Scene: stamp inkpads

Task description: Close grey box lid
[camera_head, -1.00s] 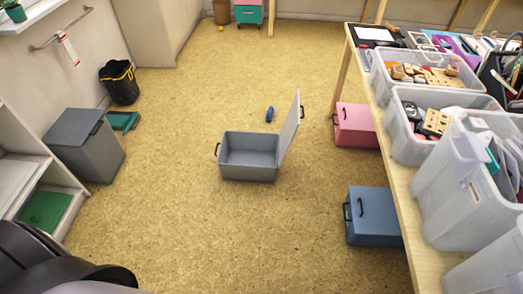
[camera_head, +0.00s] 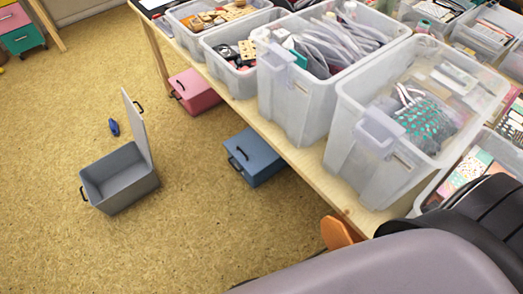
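The grey box (camera_head: 125,194) stands on the floor at the left of the head view, with a dark handle on its left side. Its grey lid (camera_head: 137,125) is open and stands nearly upright along the box's right side, with a small dark handle near its top. The inside that I can see looks empty. Neither of my grippers is in view, so I cannot tell how they stand to the box.
A blue object (camera_head: 114,127) lies on the floor behind the grey box. A pink box (camera_head: 195,92) and a blue box (camera_head: 254,157) stand partly under the wooden table (camera_head: 318,172), which carries several clear bins. Floor left of and in front of the grey box is clear.

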